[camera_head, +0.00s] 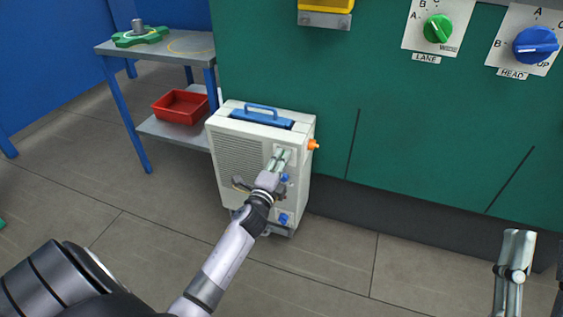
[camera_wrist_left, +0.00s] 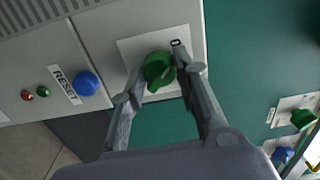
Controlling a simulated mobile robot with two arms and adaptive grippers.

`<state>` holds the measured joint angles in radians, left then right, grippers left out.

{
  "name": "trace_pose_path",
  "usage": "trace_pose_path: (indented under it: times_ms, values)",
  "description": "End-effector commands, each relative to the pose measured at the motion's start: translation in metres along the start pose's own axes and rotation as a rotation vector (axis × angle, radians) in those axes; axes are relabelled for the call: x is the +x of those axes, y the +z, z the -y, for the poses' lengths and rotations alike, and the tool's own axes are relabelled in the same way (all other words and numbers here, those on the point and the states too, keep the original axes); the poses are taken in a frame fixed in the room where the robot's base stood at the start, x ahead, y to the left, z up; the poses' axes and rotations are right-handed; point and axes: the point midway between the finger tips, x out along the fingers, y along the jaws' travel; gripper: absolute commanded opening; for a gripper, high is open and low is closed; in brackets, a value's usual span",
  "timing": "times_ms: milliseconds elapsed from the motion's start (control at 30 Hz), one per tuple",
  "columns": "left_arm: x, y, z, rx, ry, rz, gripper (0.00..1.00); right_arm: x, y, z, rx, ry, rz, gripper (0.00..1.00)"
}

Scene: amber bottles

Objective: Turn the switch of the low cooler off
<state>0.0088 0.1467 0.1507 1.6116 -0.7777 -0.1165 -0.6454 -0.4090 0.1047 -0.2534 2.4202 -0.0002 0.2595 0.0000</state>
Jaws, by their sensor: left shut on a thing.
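The low cooler (camera_head: 240,160) is a white box with a blue carry handle, standing on the floor against the green wall. My left gripper (camera_head: 280,158) is at the upper right of its front. In the left wrist view, the cooler's green switch knob (camera_wrist_left: 157,68) sits on a white plate with a "0" mark at its upper right. My left gripper (camera_wrist_left: 160,80) is shut on this knob, one finger on each side. A pale mark shows on the knob's right part. In the head view the fingers hide the knob. My right gripper (camera_head: 514,260) is at the lower right, its jaws unclear.
A blue RESET button (camera_wrist_left: 86,83) is left of the knob. An orange part (camera_head: 313,144) sticks out from the cooler's right side. The LANE knob (camera_head: 438,29) and HEAD knob (camera_head: 535,45) are on the wall above. A table (camera_head: 110,48) holding a red bin (camera_head: 180,106) stands left.

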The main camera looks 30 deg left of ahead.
Motion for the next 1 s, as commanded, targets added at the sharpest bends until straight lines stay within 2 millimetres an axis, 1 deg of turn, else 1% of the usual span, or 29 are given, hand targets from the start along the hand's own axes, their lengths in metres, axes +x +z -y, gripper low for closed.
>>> trace_pose_path:
  times_ms: [433,467,733,1000]
  values:
    - [-0.0004,-0.0002,-0.0016,-0.01,0.003,0.0,0.01,0.0,0.0016,-0.0003,-0.001,0.0,0.007,0.4]
    - [-0.0004,-0.0003,-0.0016,-0.01,0.003,0.0,0.3,0.0,0.0015,-0.0003,-0.001,0.0,0.007,0.4]
    - [-0.0002,-0.0002,-0.0008,-0.009,0.001,0.0,0.48,0.0,0.0011,-0.0003,-0.001,0.0,0.005,0.4]
    - [-0.0003,-0.0001,-0.0003,-0.008,0.001,0.0,0.49,-0.0005,0.0006,0.0002,0.0,-0.001,0.005,0.4]
